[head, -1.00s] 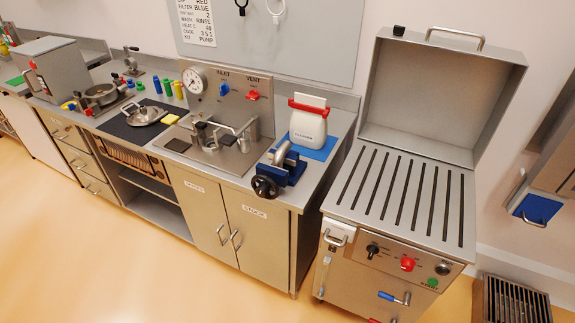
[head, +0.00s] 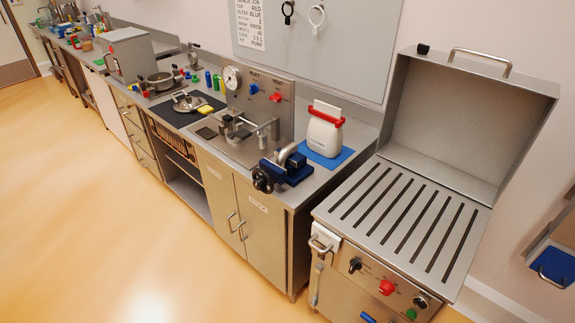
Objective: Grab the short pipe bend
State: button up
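A short grey metal pipe bend (head: 286,153) sits in the jaws of a blue vise (head: 298,173) at the front right corner of the long counter. The vise has a black handwheel (head: 262,179) on its left side, near the counter's front edge. The bend's lower end is hidden by the vise. My gripper is not in view.
A slotted steel unit with raised lid (head: 400,215) stands right. The floor in front is clear.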

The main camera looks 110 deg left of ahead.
aim_at(286, 151)
jog(key=u, duration=0.1)
jog(key=i, duration=0.3)
jog(key=z, duration=0.6)
jog(key=k, duration=0.15)
jog(key=u, duration=3.55)
jog(key=i, duration=0.8)
